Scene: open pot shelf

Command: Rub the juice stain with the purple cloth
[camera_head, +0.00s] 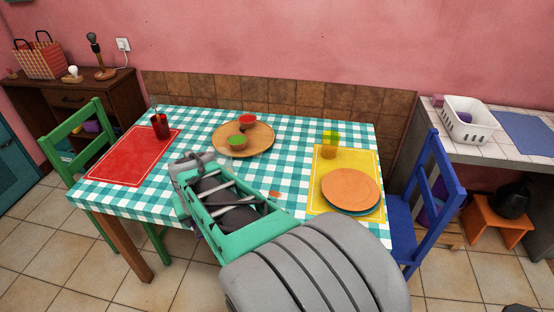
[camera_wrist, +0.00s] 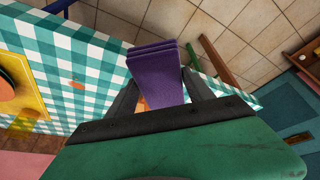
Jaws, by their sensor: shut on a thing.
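My gripper (camera_wrist: 161,88) is shut on the purple cloth (camera_wrist: 158,72), a folded, layered piece between the two dark fingers in the wrist view. The cloth is over the near-left part of the checked tablecloth (camera_wrist: 40,42); I cannot tell whether it touches. An orange juice stain (camera_head: 275,194) lies on the tablecloth, right of my arm in the head view. It also shows in the wrist view (camera_wrist: 78,85), left of the gripper and apart from the cloth. A small orange patch shows beside the cloth, unclear. In the head view my arm hides the cloth and fingertips.
A red placemat (camera_head: 130,158) with a red glass (camera_head: 160,127) is at left. A round wooden board (camera_head: 262,136) with bowls is at the back. A yellow placemat (camera_head: 322,176) with plates (camera_head: 350,187) and a yellow cup (camera_head: 330,146) is at right. Green and blue chairs flank the table.

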